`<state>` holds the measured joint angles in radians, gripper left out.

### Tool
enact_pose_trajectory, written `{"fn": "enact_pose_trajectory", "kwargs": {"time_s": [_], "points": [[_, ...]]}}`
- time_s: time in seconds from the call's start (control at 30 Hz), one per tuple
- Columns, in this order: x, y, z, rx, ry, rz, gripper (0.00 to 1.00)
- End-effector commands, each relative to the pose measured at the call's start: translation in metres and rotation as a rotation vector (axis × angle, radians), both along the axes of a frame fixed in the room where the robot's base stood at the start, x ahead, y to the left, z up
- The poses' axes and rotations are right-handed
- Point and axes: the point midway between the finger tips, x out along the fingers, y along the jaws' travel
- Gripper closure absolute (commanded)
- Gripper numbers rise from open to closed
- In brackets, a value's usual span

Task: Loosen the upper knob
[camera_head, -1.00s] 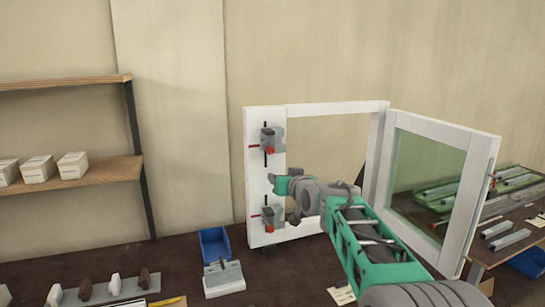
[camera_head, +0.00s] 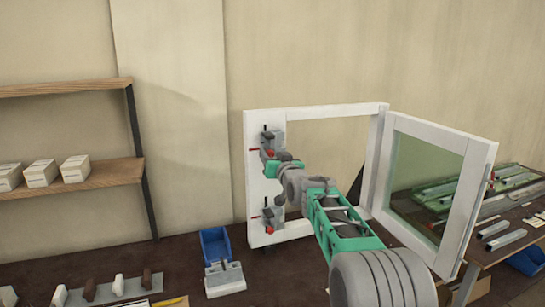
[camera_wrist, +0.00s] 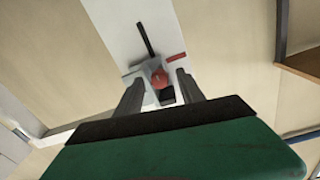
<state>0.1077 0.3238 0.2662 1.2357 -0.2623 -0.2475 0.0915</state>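The upper clamp (camera_head: 272,136) is a grey block with a black rod and red parts on the left post of a white frame. Its red knob (camera_wrist: 160,80) shows in the wrist view between my gripper's two grey fingers. My gripper (camera_wrist: 161,74) is open around the knob, with a small gap visible on each side. In the head view my gripper (camera_head: 271,161) is at the lower side of the upper clamp and partly hides it. A lower clamp (camera_head: 270,215) with red parts sits further down the same post.
The white window frame (camera_head: 330,108) stands on a dark bench (camera_head: 190,275), its glazed sash (camera_head: 430,170) swung open to the right. A wooden shelf (camera_head: 105,173) is at left.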

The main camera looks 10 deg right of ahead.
Motion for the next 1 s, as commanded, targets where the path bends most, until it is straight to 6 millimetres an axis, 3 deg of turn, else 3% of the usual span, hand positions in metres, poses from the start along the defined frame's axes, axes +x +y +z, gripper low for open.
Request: {"fn": "enact_pose_trajectory", "kwargs": {"time_s": [0.53, 1.0], "points": [[-0.0003, -0.0001, -0.0004, 0.000, 0.001, 0.000, 0.99], [-0.0003, -0.0001, -0.0021, -0.020, -0.003, 0.000, 1.00]]}}
